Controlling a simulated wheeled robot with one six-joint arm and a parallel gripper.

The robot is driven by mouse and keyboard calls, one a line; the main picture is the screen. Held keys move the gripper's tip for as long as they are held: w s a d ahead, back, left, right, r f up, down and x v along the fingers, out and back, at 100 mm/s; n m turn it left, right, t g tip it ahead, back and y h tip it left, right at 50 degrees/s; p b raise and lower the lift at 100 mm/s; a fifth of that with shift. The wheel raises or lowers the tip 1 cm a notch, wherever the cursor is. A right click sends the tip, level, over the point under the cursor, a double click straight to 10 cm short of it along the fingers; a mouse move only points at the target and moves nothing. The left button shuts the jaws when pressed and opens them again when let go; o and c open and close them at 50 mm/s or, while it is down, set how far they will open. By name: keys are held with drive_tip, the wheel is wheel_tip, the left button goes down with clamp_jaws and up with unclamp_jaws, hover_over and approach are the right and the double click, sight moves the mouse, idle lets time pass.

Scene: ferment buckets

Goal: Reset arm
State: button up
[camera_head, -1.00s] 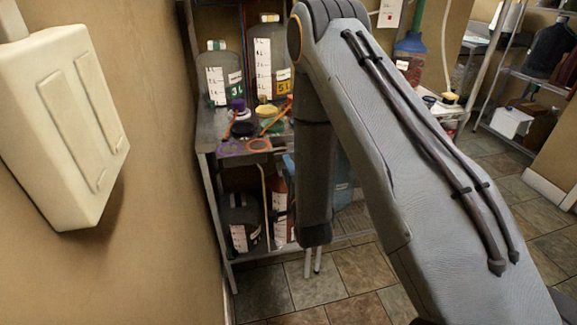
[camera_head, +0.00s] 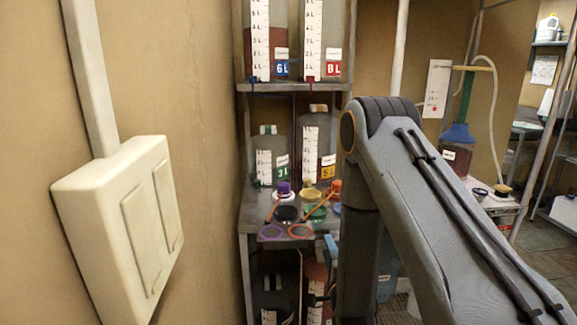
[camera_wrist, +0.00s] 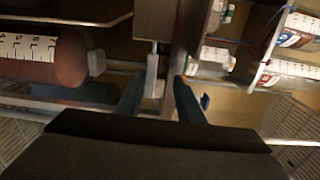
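My arm (camera_head: 440,190) rises from the lower right of the head view to a dark elbow joint, and a dark link (camera_head: 358,265) hangs down from it in front of the shelf. In the wrist view my gripper (camera_wrist: 163,82) shows as two blue-grey fingers above a dark body. The fingers stand apart, with nothing seen held between them.
A white switch box (camera_head: 125,225) juts from the left wall. A metal shelf (camera_head: 290,88) holds large labelled bottles, with small lids and rings (camera_head: 285,213) on its middle level. A blue-topped bottle (camera_head: 457,150) stands right of my arm. A reddish container (camera_wrist: 45,55) shows in the wrist view.

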drive_tip(key=shift+w+r, duration=0.2)
drive_tip(key=shift+w, duration=0.2)
drive_tip(key=shift+n+g, duration=0.3)
drive_tip(key=s+d+r+n+g, duration=0.2)
drive_tip(key=s+n+g, duration=0.3)
drive_tip(key=s, duration=0.4)
drive_tip(key=s+d+r+n+g, duration=0.2)
drive_tip(key=s+n+g, duration=0.4)
drive_tip(key=s, duration=0.4)
drive_tip(key=s+d+r+n+g+h, duration=0.1)
drive_tip(key=s+d+r+n+g, duration=0.2)
drive_tip(key=s, duration=0.7)
drive_tip(key=n+g, duration=0.2)
drive_tip(key=shift+s+r+n, duration=0.25)
drive_tip(key=shift+r+n, duration=0.1)
drive_tip(key=shift+n, duration=0.05)
drive_tip(key=shift+d, duration=0.15)
